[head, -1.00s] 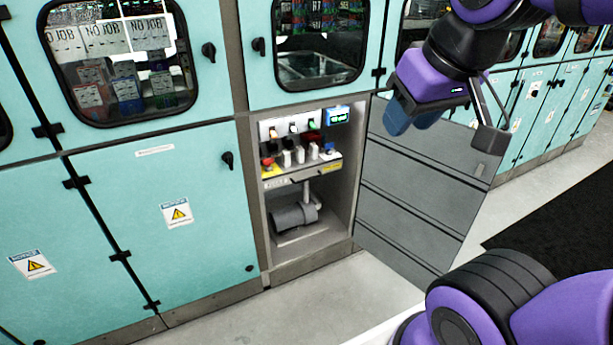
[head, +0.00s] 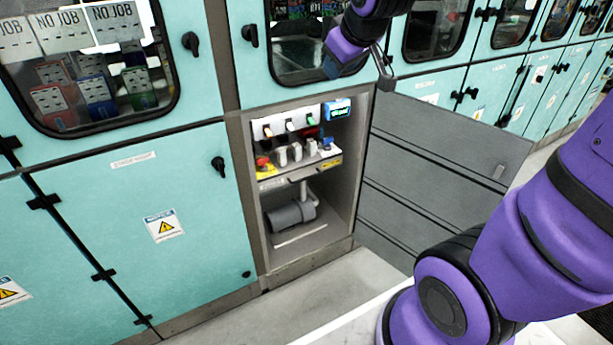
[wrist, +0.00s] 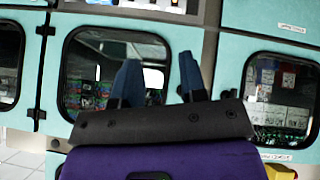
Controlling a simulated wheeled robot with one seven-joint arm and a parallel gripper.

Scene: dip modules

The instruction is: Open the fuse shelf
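The fuse shelf (head: 300,172) sits inside an open lower cabinet compartment in the head view. It carries white fuse blocks, a red knob on a yellow base at its left, and a yellow label on its front edge. It appears pushed in. My gripper (head: 334,66) is above the compartment, in front of the upper cabinet window, apart from the shelf. In the wrist view its two blue fingers (wrist: 158,62) are spread with nothing between them. The shelf is not clearly seen in the wrist view; only a bit of yellow shows at the lower right.
The grey cabinet door (head: 430,160) stands swung open to the right of the compartment. A grey motor (head: 291,215) sits below the shelf. A row of switches (head: 290,125) and a small lit display (head: 337,110) are above it. The floor (head: 300,275) in front is clear.

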